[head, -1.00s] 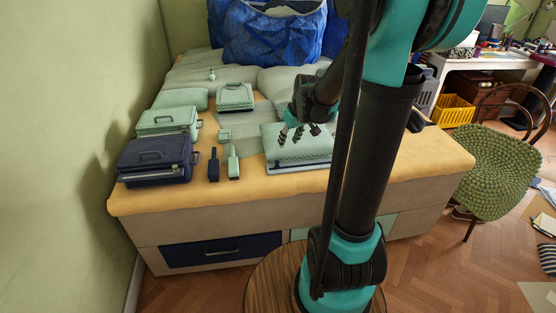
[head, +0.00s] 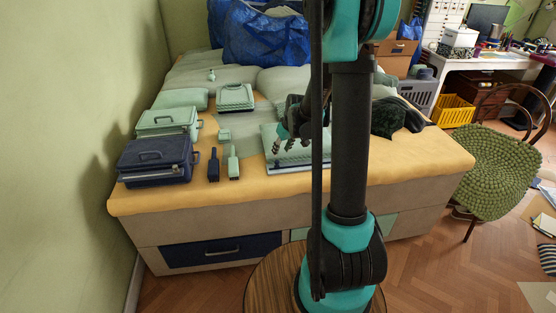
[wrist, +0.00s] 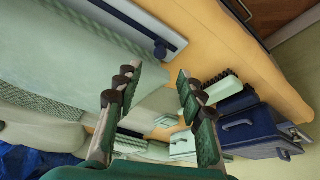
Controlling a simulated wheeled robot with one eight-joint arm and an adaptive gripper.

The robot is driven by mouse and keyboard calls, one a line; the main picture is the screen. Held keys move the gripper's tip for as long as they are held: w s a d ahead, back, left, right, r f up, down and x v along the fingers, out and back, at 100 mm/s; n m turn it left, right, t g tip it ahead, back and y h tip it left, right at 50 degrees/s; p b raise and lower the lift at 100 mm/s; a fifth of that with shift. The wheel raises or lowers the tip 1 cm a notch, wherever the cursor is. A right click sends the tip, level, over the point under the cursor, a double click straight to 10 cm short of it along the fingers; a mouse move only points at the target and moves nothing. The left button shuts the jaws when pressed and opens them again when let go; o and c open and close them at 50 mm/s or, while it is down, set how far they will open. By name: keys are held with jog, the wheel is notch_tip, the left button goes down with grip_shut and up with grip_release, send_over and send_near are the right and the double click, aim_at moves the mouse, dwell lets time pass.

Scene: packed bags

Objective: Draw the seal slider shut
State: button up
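A mint-green flat bag (head: 285,157) lies near the bed's front edge, partly hidden by my arm in the head view. In the wrist view the bag (wrist: 75,50) fills the upper left, with a white and dark blue seal strip (wrist: 130,20) along its edge. A small dark slider (wrist: 161,51) sits at the strip's near end. My gripper (head: 284,145) is over the bag in the head view, partly behind my arm. In the wrist view my gripper (wrist: 155,84) is open and empty, its fingers apart. The slider appears beyond the fingertips; contact is not visible.
A navy case (head: 155,162), a mint case (head: 167,121) and two small tags (head: 213,165) lie left of the bag. A ribbed mint case (head: 235,97) stands farther back. Blue bags (head: 270,38) are at the rear. A dark green item (head: 387,117) lies right.

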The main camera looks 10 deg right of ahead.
aim_at(277, 161)
jog(key=shift+x, duration=3.9)
grip_shut()
